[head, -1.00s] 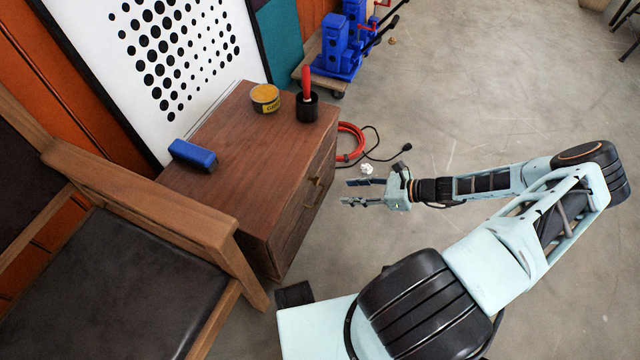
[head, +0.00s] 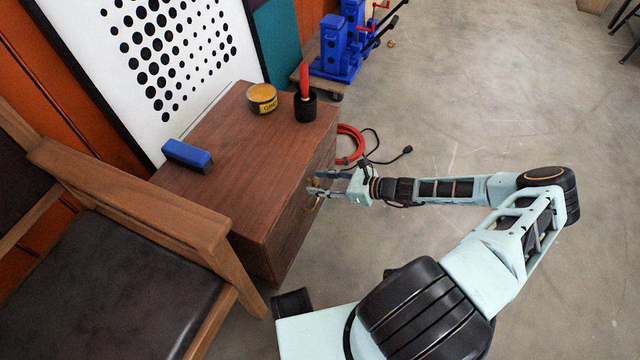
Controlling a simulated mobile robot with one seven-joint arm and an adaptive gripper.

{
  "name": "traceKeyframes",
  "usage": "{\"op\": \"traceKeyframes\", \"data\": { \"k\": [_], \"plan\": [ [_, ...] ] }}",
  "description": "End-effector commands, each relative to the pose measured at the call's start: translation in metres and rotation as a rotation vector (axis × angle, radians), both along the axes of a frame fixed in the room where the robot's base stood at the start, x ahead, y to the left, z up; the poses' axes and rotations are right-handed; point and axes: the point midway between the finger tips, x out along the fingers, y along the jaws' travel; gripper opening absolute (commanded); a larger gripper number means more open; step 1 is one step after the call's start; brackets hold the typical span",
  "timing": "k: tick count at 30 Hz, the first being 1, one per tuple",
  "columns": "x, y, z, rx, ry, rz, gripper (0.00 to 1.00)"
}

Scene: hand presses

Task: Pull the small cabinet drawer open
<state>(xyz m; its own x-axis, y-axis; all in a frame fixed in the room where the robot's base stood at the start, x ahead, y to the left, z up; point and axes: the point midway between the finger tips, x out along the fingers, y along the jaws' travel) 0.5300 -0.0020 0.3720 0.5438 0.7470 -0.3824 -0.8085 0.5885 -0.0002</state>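The small brown wooden cabinet (head: 240,150) stands left of centre. Its drawer front, on the right side, is seen at a steep angle and looks closed. The brass handle (head: 314,184) sits on that front. My gripper (head: 324,184) is at the handle, reaching in from the right. Its two fingers look apart, one on the far side and one on the near side of the handle. Whether they touch it is too small to tell.
A yellow tin (head: 262,98), a black holder with a red handle (head: 305,106) and a blue block (head: 188,155) are on the cabinet top. A wooden armchair (head: 130,195) stands close at the left. A red hose (head: 352,145) lies behind my gripper. The floor at right is clear.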

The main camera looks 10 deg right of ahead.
Motion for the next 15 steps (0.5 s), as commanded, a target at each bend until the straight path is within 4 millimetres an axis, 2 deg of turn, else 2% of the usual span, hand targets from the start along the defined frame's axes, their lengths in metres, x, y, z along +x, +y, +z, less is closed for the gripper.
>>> {"op": "traceKeyframes", "data": {
  "k": [8, 15],
  "plan": [
    [0.0008, 0.0011, -0.0002, 0.0, 0.0, 0.0, 0.39],
    [0.0005, 0.0009, -0.0003, 0.0, 0.0, 0.0, 0.13]
  ]
}}
